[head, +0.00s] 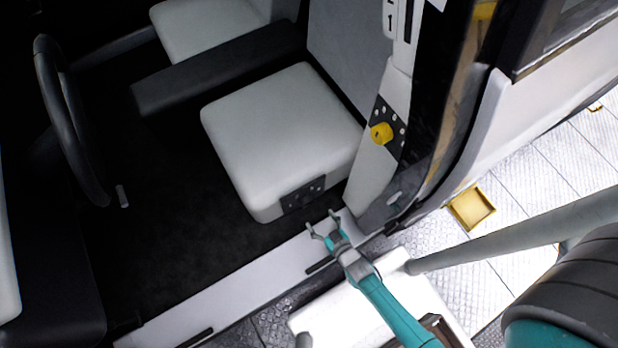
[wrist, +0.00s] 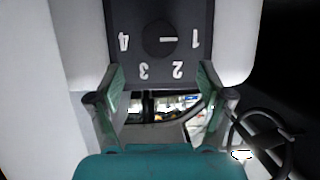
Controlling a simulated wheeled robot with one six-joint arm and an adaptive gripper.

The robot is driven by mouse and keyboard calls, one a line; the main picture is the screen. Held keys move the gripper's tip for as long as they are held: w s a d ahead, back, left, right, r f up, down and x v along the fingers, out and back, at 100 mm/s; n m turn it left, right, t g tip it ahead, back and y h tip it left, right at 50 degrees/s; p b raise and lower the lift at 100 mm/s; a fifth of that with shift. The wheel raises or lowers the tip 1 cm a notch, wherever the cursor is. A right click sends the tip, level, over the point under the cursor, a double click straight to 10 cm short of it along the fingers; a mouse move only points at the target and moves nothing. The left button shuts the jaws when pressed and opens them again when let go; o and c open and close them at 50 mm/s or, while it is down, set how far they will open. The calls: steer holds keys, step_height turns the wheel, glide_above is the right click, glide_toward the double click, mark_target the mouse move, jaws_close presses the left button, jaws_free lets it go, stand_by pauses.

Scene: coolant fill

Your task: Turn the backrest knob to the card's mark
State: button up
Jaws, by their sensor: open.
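My gripper (head: 322,226) is open and empty, low beside the seat cushion and apart from the yellow knob. In the wrist view, my gripper (wrist: 161,82) faces a dark panel (wrist: 125,65) with a round black dial (wrist: 160,38), numerals 1 to 4 and a white line pointing towards the 1.
The light seat cushion (head: 283,130) has a small dark panel (head: 302,194) on its near side. A steering wheel (head: 68,120) is at the left. The white door sill (head: 230,290) runs below my gripper. A yellow tray (head: 471,208) lies on the floor at the right, outside the cab.

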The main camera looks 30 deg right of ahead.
mark_target(309, 204)
steer(key=x, duration=0.9)
steer(key=c, duration=1.1)
